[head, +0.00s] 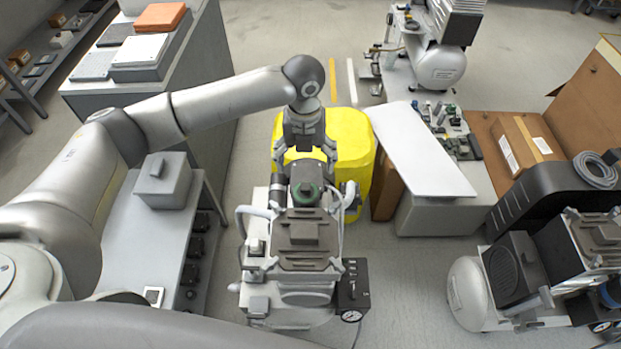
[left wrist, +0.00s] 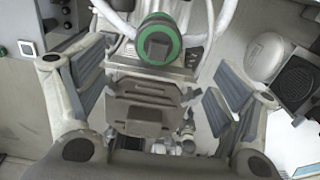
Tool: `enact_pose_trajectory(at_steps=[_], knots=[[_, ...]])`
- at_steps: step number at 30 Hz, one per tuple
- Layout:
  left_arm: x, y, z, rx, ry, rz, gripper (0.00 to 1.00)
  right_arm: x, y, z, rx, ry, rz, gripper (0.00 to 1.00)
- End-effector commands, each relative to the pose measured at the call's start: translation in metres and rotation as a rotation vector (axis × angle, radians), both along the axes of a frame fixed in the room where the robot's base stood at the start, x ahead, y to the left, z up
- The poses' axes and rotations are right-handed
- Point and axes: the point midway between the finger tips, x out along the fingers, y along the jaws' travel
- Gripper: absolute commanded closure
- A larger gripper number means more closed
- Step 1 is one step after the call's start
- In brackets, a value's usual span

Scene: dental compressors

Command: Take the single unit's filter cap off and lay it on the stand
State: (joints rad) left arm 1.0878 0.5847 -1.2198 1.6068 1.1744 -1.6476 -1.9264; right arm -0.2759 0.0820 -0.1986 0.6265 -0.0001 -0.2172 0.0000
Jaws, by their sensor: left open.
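The single compressor unit (head: 303,262) stands on the floor at the centre. Its filter cap, a dark square knob with a green ring (head: 306,193), sits on the unit's far upper part. In the left wrist view the filter cap (left wrist: 158,48) shows green around a grey square grip. My left gripper (head: 305,172) is open and empty, pointing down close to the cap; in the left wrist view its fingers (left wrist: 160,80) are spread wide to either side, with no contact visible. A low grey bench (head: 150,238), possibly the stand, is left of the unit. My right gripper is out of view.
A lidded grey box (head: 163,182) and a small white-framed square (head: 153,296) sit on the bench. A yellow container (head: 349,150) stands behind the unit. Another compressor (head: 510,275) is at the right. A gauge box (head: 352,288) flanks the central unit.

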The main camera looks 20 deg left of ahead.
Motion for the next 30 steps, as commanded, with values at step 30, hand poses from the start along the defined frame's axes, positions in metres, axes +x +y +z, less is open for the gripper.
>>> enact_pose_trajectory(at_steps=[30], knots=[[-0.006, -0.003, -0.102, 0.002, 0.001, 0.000, 0.14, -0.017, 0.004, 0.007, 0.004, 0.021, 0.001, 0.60]])
